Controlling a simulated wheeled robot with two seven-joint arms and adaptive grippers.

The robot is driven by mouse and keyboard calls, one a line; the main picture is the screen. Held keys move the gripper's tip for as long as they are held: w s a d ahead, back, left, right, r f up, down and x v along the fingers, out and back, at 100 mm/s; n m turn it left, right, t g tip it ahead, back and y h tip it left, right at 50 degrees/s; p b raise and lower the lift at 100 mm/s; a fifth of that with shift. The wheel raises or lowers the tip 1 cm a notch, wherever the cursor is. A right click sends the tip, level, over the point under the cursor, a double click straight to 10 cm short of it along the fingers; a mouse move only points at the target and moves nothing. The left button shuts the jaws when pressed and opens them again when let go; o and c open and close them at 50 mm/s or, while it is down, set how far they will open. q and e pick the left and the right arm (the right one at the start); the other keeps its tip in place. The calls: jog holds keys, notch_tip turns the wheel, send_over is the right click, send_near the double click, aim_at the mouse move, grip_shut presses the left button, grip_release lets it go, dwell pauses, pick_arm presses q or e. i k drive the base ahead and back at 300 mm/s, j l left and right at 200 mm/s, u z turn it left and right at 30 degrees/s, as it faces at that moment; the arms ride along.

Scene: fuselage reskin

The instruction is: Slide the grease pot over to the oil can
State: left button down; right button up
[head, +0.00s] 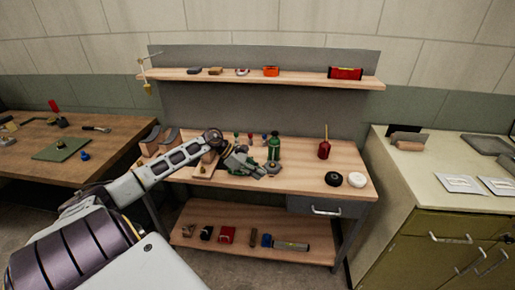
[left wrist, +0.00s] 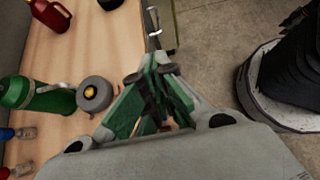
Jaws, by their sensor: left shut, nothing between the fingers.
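The likely grease pot is a squat grey round pot with a yellow-orange centre (left wrist: 95,94). It stands on the wooden workbench beside my left gripper, and shows small in the head view (head: 274,168). The oil can (head: 324,149) is red with a thin upright spout, farther right on the bench; its red body also shows at the top of the left wrist view (left wrist: 48,14). My left gripper (head: 262,173) is shut and empty, low over the bench, its fingers (left wrist: 151,72) beside the pot. I cannot tell whether they touch it. My right gripper is out of view.
A green bottle (head: 274,147) stands just behind the pot. A black roll (head: 333,179) and a white roll (head: 357,180) lie near the bench's front right. Small bottles (head: 250,138) stand at the back. The bench between pot and oil can looks clear.

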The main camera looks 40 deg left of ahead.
aim_at(274, 144)
jog(key=i+j, duration=0.2)
jog(key=j, duration=0.2)
jog(key=i+j, duration=0.15)
jog(key=j, duration=0.2)
jog(key=i+j, duration=0.2)
jog(key=j, duration=0.2)
